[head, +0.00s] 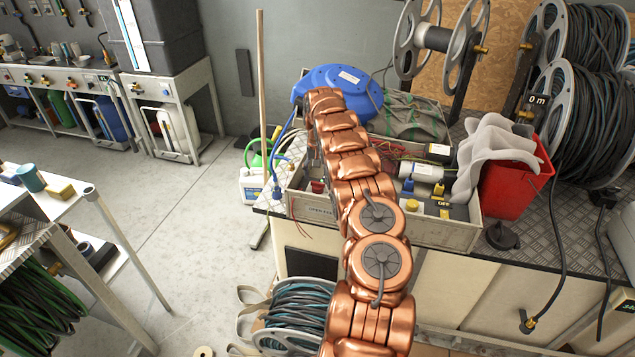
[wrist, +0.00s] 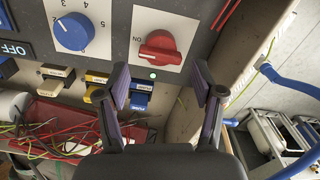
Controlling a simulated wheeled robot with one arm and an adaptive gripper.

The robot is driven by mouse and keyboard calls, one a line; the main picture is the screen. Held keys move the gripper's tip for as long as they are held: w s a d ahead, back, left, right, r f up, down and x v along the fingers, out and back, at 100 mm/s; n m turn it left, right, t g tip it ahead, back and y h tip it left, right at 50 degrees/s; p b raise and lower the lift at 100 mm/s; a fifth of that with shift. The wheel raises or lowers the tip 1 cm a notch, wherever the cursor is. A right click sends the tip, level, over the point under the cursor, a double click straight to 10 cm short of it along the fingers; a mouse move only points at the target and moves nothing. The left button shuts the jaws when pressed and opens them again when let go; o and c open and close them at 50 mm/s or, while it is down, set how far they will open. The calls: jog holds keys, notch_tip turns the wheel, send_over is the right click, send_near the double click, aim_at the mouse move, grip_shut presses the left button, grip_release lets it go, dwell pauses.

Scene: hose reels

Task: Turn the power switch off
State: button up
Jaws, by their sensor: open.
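A red rotary switch (wrist: 160,47) sits on a white plate in the grey panel in the wrist view. An upside-down ON label shows by its knob, and a small green light is lit just below. I take it for the power switch. My gripper (wrist: 163,84) is open and empty, its two dark fingers spread below the switch in the picture, one to either side of the green light. They look apart from the knob; the exact distance is unclear. In the head view my copper arm reaches over the open panel box (head: 440,232) and hides the gripper.
A blue numbered dial (wrist: 73,31) lies left of the switch, with a dark OFF label (wrist: 14,49) beyond it. Yellow, black and blue blocks and loose red wires (wrist: 50,135) lie below. A red bucket (head: 510,180) with grey cloth stands right of the box.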

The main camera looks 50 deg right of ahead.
aim_at(318, 183)
jog(key=shift+f+p, duration=0.65)
jog(key=shift+f, duration=1.7)
jog(key=shift+c, duration=0.2)
jog(key=c, duration=0.8)
